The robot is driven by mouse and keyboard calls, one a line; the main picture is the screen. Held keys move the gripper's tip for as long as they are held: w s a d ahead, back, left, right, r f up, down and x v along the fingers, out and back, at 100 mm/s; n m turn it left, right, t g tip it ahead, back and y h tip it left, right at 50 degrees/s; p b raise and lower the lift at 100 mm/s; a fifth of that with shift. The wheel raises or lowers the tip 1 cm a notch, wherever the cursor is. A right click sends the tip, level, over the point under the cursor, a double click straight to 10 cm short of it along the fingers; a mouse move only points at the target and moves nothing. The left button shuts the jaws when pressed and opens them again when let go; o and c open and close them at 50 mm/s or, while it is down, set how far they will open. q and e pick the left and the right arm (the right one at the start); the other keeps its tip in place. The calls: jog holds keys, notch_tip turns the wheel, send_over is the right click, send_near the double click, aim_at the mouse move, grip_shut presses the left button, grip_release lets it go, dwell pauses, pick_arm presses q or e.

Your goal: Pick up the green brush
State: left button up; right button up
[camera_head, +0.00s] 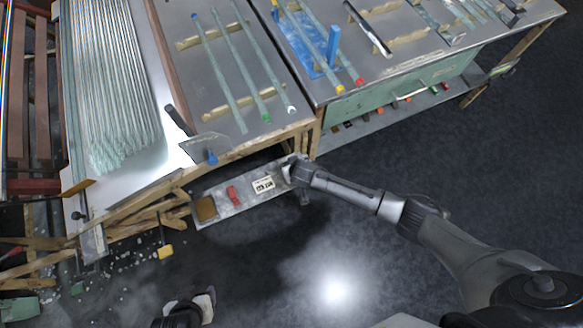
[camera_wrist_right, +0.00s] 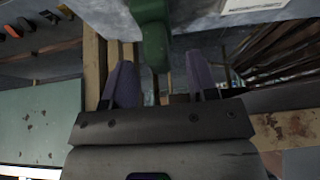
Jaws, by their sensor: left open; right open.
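A dark green object (camera_wrist_right: 152,35), which looks like the green brush, comes in from the top of the right wrist view. Its lower end lies between the two finger pads of my right gripper (camera_wrist_right: 158,80). The gripper is open, and I cannot tell whether either pad touches it. In the head view my right gripper (camera_head: 294,168) is at the right end of the low grey shelf (camera_head: 228,210), and it hides the green object there. My left gripper (camera_head: 200,302) is open and empty at the bottom, over the dark floor.
A red item (camera_head: 232,195), a brown block (camera_head: 206,209) and a white label (camera_head: 263,184) are on the low shelf. The wooden bench edge (camera_head: 255,146) runs just above it. Glass tubes (camera_head: 240,62) lie on the bench.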

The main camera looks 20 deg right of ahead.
jog(key=shift+b+x, duration=0.4)
jog(key=shift+x, duration=0.95)
jog(key=shift+w, duration=0.1)
jog(key=shift+c, duration=0.5)
grip_shut()
